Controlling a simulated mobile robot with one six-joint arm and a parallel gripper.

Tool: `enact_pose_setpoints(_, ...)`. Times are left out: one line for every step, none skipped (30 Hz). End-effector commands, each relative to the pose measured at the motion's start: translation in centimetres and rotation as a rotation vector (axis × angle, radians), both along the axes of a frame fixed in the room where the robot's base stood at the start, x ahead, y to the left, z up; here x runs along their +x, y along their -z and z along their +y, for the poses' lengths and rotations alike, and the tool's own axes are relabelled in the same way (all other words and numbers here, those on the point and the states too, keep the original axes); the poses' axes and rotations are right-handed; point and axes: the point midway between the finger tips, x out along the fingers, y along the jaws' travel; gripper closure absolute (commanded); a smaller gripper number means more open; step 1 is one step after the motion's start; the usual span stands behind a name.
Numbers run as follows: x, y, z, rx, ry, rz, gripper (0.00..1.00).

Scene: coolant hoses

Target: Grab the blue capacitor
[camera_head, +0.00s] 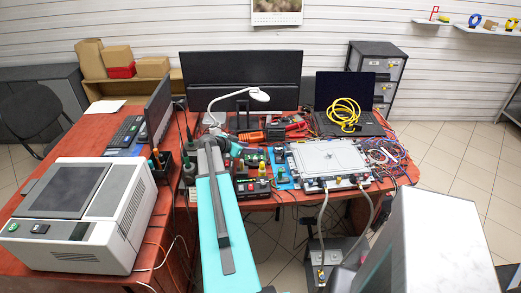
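I cannot make out a blue capacitor for certain in the head view. A small blue patch (281,171) lies on the red-brown table, left of a grey metal box (329,158), and small parts stand around it. What it is I cannot tell at this size. My teal arm reaches from the bottom middle up over the table. Its far end is among the dark tools left of the blue patch. My gripper's fingers cannot be told apart from the clutter there, so whether they are open or shut is unclear.
A white and grey machine (82,214) fills the table's left wing. A wide monitor (240,80), a white lamp (260,95) and a laptop with a yellow cable coil (343,113) stand at the back. Hoses (322,215) hang from the metal box's front. Loose wires (389,160) lie right.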

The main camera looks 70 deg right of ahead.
Motion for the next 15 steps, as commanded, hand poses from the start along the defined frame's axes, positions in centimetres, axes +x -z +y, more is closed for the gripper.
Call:
enact_pose_setpoints(-0.15, 0.23, -0.62, 0.001, 0.000, 0.001, 0.62)
enact_pose_setpoints(-0.28, 0.39, -0.87, 0.000, 0.001, 0.001, 0.62)
enact_pose_setpoints(-0.42, 0.59, -1.13, 0.000, 0.001, 0.001, 0.62)
enact_pose_setpoints(-0.52, 0.73, -1.28, 0.000, 0.001, 0.001, 0.62)
enact_pose_setpoints(-0.60, 0.85, -1.40, 0.000, 0.001, 0.001, 0.62)
enact_pose_setpoints(-0.66, 0.98, -1.51, 0.000, 0.001, 0.001, 0.62)
enact_pose_setpoints(-0.69, 1.06, -1.56, 0.000, 0.000, 0.000, 0.62)
enact_pose_setpoints(-0.71, 1.12, -1.59, 0.000, 0.000, 0.000, 0.62)
enact_pose_setpoints(-0.73, 1.16, -1.60, 0.000, 0.000, 0.000, 0.62)
enact_pose_setpoints(-0.73, 1.17, -1.60, -0.001, 0.000, 0.000, 0.62)
enact_pose_setpoints(-0.74, 1.18, -1.59, -0.001, 0.000, 0.000, 0.62)
enact_pose_setpoints(-0.73, 1.18, -1.58, -0.001, -0.001, 0.000, 0.62)
enact_pose_setpoints(-0.73, 1.16, -1.58, -0.001, -0.001, 0.000, 0.62)
enact_pose_setpoints(-0.73, 1.16, -1.58, -0.001, 0.000, 0.000, 0.62)
enact_pose_setpoints(-0.73, 1.16, -1.58, -0.001, 0.000, 0.000, 0.62)
